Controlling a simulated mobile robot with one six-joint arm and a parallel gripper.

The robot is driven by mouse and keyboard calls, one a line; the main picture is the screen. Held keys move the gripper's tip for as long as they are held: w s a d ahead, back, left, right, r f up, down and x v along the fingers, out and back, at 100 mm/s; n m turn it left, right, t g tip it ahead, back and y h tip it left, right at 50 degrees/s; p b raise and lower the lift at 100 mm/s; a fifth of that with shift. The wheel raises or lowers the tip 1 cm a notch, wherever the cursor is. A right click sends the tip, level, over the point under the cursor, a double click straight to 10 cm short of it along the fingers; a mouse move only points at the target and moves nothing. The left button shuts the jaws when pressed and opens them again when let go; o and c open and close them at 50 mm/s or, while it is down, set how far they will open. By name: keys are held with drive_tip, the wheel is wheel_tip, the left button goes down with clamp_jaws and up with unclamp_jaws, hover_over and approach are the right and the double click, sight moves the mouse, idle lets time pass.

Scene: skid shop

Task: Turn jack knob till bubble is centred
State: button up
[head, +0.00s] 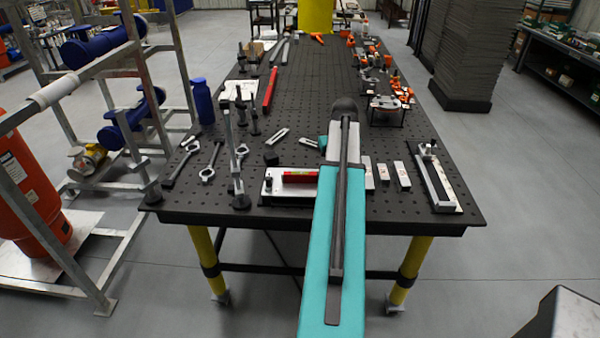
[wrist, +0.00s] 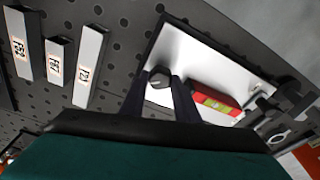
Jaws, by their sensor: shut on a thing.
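A white plate (wrist: 190,50) lies on the black table, with a red spirit level (wrist: 215,100) on it. The level has a yellow-green vial; its bubble is too small to place. My gripper (wrist: 158,78) has its two dark fingers on either side of a grey jack knob (wrist: 158,91) near one end of the plate, shut on it. In the head view the plate (head: 272,194) and red level (head: 299,176) show left of my teal arm, which hides the knob and my fingers.
Three pale marked blocks (wrist: 88,66) lie beside the plate, near my gripper. An upright clamp (head: 232,150) stands left of the plate. A rail fixture (head: 436,180) lies at the right. Tools and orange clamps (head: 385,100) fill parts of the perforated table (head: 320,70).

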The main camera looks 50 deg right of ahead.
drive_tip(key=shift+r, duration=0.1)
drive_tip(key=shift+w+n+y+p, duration=0.1)
drive_tip(key=shift+n+y+p, duration=0.3)
drive_tip(key=shift+n, duration=2)
drive_tip(key=shift+n, duration=0.3)
drive_tip(key=shift+n+y+p, duration=0.3)
drive_tip(key=shift+n, duration=1.8)
drive_tip(key=o, duration=1)
drive_tip(key=shift+a, duration=0.1)
